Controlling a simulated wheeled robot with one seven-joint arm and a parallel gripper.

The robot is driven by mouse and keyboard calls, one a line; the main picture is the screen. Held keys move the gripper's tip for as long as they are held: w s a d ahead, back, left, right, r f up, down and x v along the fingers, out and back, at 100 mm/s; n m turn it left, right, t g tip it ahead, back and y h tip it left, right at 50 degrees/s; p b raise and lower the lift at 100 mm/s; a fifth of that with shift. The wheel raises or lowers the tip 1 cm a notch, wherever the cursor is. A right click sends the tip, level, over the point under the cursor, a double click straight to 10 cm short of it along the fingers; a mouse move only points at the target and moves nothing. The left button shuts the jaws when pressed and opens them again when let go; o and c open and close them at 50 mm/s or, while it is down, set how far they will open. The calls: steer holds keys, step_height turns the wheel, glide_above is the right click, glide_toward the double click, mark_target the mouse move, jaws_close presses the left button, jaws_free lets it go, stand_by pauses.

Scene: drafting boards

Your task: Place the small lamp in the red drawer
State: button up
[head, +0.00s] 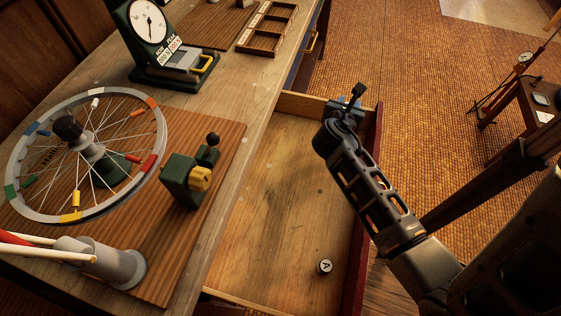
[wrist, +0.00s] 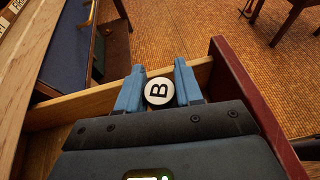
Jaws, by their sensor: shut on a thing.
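The red drawer (head: 357,210) stands pulled out from the desk, with a bare wooden floor and a dark red front; the front also shows in the wrist view (wrist: 243,90). My gripper (wrist: 157,72) is shut on a small round piece marked B (wrist: 159,91), a white disc with a dark rim between the blue fingers. Its underside is hidden, and I cannot tell whether it is the small lamp. In the head view my gripper (head: 344,108) is at the drawer's far corner near the front, its height unclear. A similar piece marked A (head: 325,267) lies on the drawer floor.
On the desk are a spoked wheel (head: 160,130), a green device with a yellow knob (head: 178,182), a grey holder (head: 100,262) and a dial scale (head: 150,25). A blue drawer (wrist: 68,45) lies beyond. The middle of the red drawer's floor is clear.

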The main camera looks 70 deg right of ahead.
steer(key=shift+f, duration=5)
steer(key=shift+f, duration=0.15)
steer(key=o, duration=1)
steer(key=shift+s, duration=0.1)
steer(key=shift+o, duration=0.2)
